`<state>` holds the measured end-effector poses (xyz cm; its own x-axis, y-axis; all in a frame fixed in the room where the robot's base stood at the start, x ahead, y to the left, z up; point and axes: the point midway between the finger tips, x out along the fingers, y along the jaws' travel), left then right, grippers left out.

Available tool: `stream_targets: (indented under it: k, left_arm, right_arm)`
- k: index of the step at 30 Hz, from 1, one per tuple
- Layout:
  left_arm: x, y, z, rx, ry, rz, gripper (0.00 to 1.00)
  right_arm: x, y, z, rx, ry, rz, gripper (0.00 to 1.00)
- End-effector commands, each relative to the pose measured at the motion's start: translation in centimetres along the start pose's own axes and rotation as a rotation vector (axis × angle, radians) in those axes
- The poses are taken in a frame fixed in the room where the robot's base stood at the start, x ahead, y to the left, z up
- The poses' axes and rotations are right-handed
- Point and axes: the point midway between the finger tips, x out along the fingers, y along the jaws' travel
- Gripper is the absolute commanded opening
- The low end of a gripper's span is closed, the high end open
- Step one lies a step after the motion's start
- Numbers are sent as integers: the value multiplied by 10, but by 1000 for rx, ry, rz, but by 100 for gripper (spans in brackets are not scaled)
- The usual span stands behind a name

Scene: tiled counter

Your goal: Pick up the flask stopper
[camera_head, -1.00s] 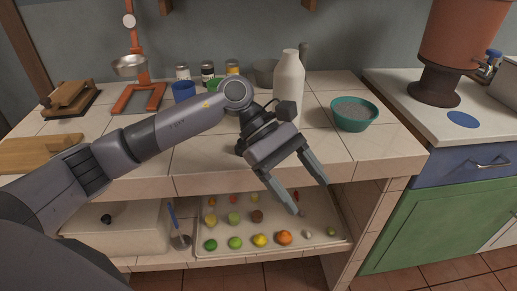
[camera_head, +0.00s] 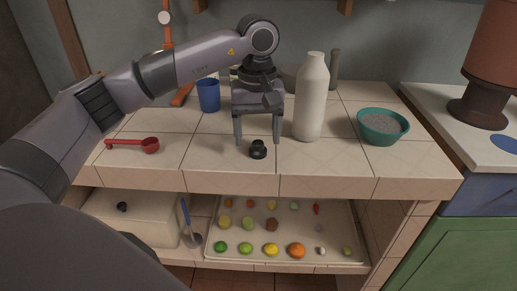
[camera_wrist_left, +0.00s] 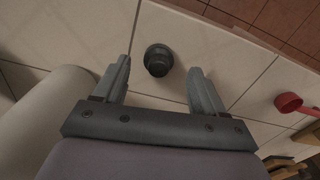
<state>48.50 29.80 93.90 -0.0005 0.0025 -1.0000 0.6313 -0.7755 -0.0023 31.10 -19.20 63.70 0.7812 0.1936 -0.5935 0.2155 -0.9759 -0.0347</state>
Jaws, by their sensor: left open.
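The flask stopper (camera_head: 258,149) is a small black knobbed piece on the tiled counter near its front edge. It also shows in the left wrist view (camera_wrist_left: 158,60), between and just beyond the fingertips. My left gripper (camera_head: 258,140) points down over the counter just behind the stopper, its fingers apart on either side and not touching it. In the left wrist view the open fingers (camera_wrist_left: 160,78) have nothing between them but tile and the stopper ahead. My right gripper is not in view.
A white bottle (camera_head: 311,98) stands close right of my gripper. A teal bowl (camera_head: 382,140) of grey grains is farther right, a blue cup (camera_head: 208,95) behind left. A red scoop (camera_head: 148,145) lies left. A tray of small fruits (camera_head: 345,257) sits on the shelf below.

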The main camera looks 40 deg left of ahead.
Motion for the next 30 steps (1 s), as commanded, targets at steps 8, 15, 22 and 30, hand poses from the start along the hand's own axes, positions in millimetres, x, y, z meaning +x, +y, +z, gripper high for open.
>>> stream_targets:
  k: [8,15,22,30]
  left_arm:
    - [26,0,1,-1,0,1,71]
    - [25,1,1,0,0,2,51]
    - [25,1,1,0,-1,2,12]
    - [22,1,1,0,0,3,12]
  right_arm:
    - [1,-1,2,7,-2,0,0]
    - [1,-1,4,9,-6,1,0]
    - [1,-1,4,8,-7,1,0]
    - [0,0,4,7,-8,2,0]
